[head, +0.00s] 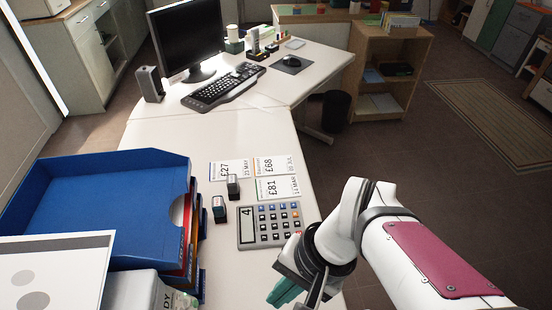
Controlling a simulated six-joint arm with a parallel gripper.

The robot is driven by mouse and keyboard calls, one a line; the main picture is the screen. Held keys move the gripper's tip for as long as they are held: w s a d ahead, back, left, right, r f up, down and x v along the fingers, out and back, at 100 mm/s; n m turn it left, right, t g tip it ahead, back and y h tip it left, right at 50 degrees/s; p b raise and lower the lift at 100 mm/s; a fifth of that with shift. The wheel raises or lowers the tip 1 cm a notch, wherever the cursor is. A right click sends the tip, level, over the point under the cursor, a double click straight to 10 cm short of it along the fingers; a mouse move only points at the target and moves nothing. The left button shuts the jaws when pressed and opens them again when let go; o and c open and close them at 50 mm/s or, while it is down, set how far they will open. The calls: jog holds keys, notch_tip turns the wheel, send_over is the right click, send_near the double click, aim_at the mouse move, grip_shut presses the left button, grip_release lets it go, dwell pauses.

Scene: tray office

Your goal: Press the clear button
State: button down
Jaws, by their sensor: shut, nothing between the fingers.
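A grey calculator (282,243) lies on the white desk, with a display (247,224) along its left side reading 4. Its keys are mostly dark, with a few blue and orange ones at its far and right edges. The key labels are too small to read, so I cannot tell which is the clear button. My gripper (286,294), with teal fingers, is below the calculator in the picture, near the bottom edge, apart from the keys. It is shut and empty; part of it is hidden by my wrist.
Three printed cards (277,188) lie just beyond the calculator. Two small dark stamps (219,209) stand to its left. A blue tray stack (95,195) fills the left side. A keyboard (222,90) and monitor (188,38) stand farther back.

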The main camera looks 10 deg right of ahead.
jog(key=w+f+m+t+y, duration=0.1)
jog(key=w+m+t+y, duration=0.15)
jog(key=w, duration=0.65)
jog(key=w+d+f+m+t, duration=0.4)
jog(key=w+d+f+m, duration=0.4)
jog(key=w, duration=0.4)
jog(key=shift+d+m+h, duration=0.45)
jog(key=shift+d+m, duration=0.2)
jog(key=shift+d, duration=0.15)
jog(key=shift+f, duration=0.1)
send_near(291, 228)
jog(key=shift+x, duration=1.8)
jog(key=shift+w+a, duration=0.1)
jog(key=shift+f, duration=0.3)
